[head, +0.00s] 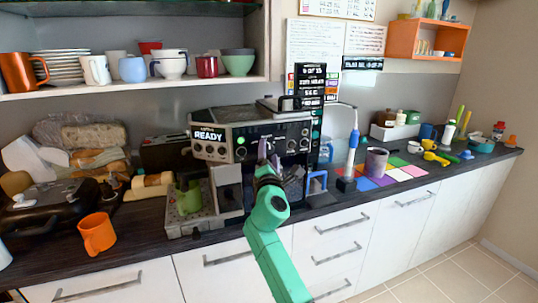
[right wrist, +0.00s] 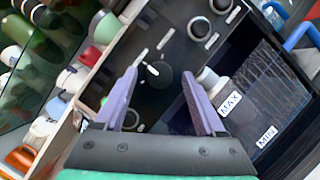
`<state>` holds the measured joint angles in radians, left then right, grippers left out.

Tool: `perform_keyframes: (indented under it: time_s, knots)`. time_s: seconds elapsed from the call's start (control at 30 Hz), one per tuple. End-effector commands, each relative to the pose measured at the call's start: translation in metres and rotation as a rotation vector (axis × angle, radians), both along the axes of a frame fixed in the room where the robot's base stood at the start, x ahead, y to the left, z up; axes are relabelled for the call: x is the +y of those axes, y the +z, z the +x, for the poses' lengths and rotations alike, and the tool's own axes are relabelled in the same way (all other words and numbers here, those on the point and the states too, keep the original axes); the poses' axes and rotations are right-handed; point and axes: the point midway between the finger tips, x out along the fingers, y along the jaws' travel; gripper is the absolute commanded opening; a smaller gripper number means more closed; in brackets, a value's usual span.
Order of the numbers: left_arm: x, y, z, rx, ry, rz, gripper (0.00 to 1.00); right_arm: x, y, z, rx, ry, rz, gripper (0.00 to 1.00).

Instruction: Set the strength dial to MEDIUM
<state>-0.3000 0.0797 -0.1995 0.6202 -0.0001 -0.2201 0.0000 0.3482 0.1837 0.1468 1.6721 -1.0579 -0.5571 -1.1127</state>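The black and silver coffee machine (head: 250,135) stands on the counter, with a READY display on its left part and a row of knobs on its front. My right gripper (head: 267,153) is in front of the machine's panel and hides part of it. In the right wrist view the gripper (right wrist: 158,76) is open, its two purple fingers apart. A dark round dial (right wrist: 160,82) with a white mark shows between the fingertips; I cannot tell whether they touch it. Its setting and any strength labels are not readable. My left gripper is not in view.
MAX and MIN labels (right wrist: 230,103) mark a dark tank beside the right finger. More knobs (right wrist: 198,28) sit farther along the panel.

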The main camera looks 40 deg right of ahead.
Motion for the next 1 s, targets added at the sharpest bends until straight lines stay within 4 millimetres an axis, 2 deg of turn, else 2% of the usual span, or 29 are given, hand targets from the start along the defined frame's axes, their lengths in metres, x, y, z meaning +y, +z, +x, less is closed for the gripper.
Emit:
perform_keyframes:
  time_s: [0.17, 0.27, 0.6, 0.7, 0.8, 1.0]
  knots:
    - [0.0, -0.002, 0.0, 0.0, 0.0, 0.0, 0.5, 0.004, -0.003, -0.005, 0.0, 0.0, 0.0, 0.72]
    - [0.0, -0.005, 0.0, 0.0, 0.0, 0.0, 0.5, 0.014, -0.007, -0.017, 0.0, 0.002, 0.0, 0.72]
    - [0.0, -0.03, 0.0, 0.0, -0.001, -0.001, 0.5, 0.071, -0.03, -0.091, 0.0, 0.001, 0.002, 0.72]
    - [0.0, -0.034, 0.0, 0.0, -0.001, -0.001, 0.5, 0.082, -0.032, -0.104, 0.001, 0.0, 0.001, 0.72]
    - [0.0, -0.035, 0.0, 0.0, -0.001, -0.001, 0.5, 0.087, -0.032, -0.111, 0.001, 0.001, 0.002, 0.72]
    - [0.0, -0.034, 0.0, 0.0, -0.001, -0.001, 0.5, 0.088, -0.031, -0.112, 0.0, 0.0, 0.0, 0.72]
